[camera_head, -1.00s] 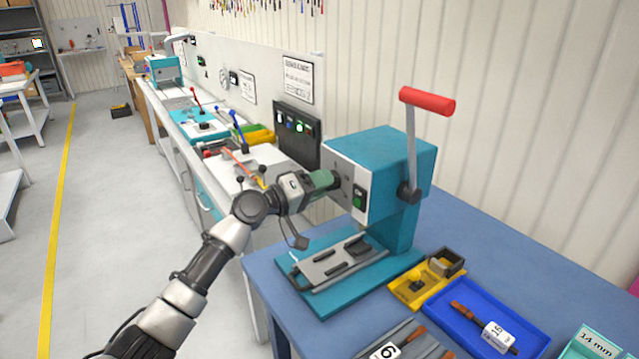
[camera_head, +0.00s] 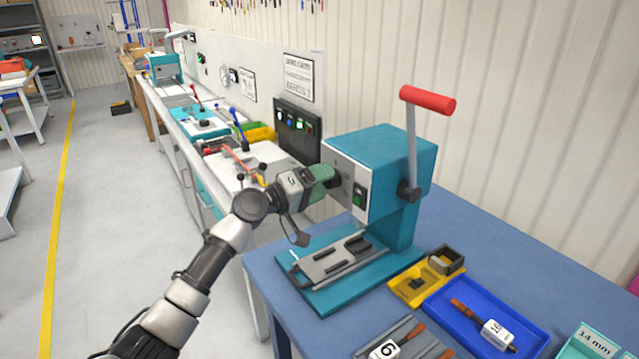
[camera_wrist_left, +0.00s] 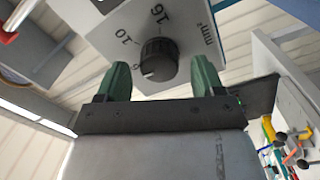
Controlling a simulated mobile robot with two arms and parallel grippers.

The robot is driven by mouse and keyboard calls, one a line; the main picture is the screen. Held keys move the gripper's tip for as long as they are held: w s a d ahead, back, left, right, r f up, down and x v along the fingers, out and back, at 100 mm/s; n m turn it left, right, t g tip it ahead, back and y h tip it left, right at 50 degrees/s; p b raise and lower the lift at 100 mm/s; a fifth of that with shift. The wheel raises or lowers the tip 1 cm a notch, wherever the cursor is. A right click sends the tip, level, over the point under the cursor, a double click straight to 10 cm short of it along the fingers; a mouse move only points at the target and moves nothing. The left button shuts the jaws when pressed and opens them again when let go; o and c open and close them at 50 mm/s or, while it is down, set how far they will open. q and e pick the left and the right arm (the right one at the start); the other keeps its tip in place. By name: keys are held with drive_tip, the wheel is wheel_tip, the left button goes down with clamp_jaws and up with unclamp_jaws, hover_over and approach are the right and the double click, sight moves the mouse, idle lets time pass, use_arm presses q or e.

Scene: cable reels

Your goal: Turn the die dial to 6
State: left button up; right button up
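The die dial is a black ribbed knob (camera_wrist_left: 158,60) on the grey front plate (camera_wrist_left: 190,30) of the teal press (camera_head: 400,150). A small pale mark shows at the knob's lower-left edge in the wrist view. My right gripper is not in view.
On the blue table (camera_head: 480,220) are a yellow tray (camera_head: 405,290), a blue tray (camera_head: 530,330) and tools tagged 6 (camera_head: 384,349) and 16 (camera_head: 497,334). White benches run behind at left.

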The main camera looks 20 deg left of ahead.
use_arm(q)
drive_tip(key=b+v, duration=0.3)
drive_tip(key=v, duration=0.7)
drive_tip(key=shift+s+a, duration=0.25)
drive_tip(key=shift+s, duration=0.1)
